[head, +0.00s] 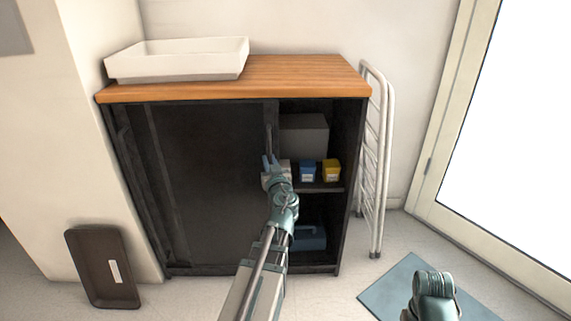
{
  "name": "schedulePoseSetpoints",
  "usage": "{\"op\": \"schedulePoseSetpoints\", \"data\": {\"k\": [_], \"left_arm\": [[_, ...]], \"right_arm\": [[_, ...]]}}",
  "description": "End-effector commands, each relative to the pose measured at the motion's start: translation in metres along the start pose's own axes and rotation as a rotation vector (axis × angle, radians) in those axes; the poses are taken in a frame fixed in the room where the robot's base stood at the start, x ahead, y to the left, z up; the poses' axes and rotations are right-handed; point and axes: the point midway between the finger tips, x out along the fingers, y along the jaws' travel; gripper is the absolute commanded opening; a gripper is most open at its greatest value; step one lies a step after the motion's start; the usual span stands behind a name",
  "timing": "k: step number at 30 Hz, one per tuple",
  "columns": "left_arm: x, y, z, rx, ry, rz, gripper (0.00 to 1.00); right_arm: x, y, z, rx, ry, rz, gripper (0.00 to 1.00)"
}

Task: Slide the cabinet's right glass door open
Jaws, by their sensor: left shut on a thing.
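The cabinet (360,140) is black with a wooden top. Its right glass door (205,180) is a dark panel standing over the left part of the front. The right part of the front is open and shows the shelves. The door's upright handle (269,138) is near the panel's right edge. My left gripper (270,162) is shut on the handle, and its fingers partly hide the lower handle. My right gripper is not in view; only part of my right arm shows at the lower right.
Inside are a grey box (304,136), a blue box (307,171), a yellow box (331,170) and a blue item (309,237) below. A white tray (180,62) sits on top. A folded white rack (376,160) stands right; a dark tray (102,268) leans left.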

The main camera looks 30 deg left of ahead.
Motion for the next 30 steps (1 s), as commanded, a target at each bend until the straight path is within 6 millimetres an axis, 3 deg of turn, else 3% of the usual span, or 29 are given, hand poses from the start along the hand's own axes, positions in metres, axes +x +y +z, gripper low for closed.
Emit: {"op": "schedulePoseSetpoints", "data": {"k": [4, 16, 17, 18, 30], "left_arm": [[0.0029, -0.0088, 0.0000, 0.000, 0.000, -0.001, 0.00], [0.0037, -0.0102, 0.0000, 0.000, 0.000, 0.000, 0.00], [0.0037, -0.0102, 0.0000, 0.000, 0.000, 0.000, 0.21], [0.0037, -0.0102, 0.0000, 0.000, 0.000, 0.000, 0.28], [0.0017, -0.0101, 0.0000, 0.000, 0.000, 0.000, 0.30]], "right_arm": [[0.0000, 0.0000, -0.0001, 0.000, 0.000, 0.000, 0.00], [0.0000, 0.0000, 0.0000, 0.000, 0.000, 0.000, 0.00], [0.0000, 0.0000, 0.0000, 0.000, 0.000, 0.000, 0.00], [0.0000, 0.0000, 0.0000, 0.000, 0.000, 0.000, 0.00], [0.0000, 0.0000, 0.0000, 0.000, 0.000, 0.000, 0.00]]}}
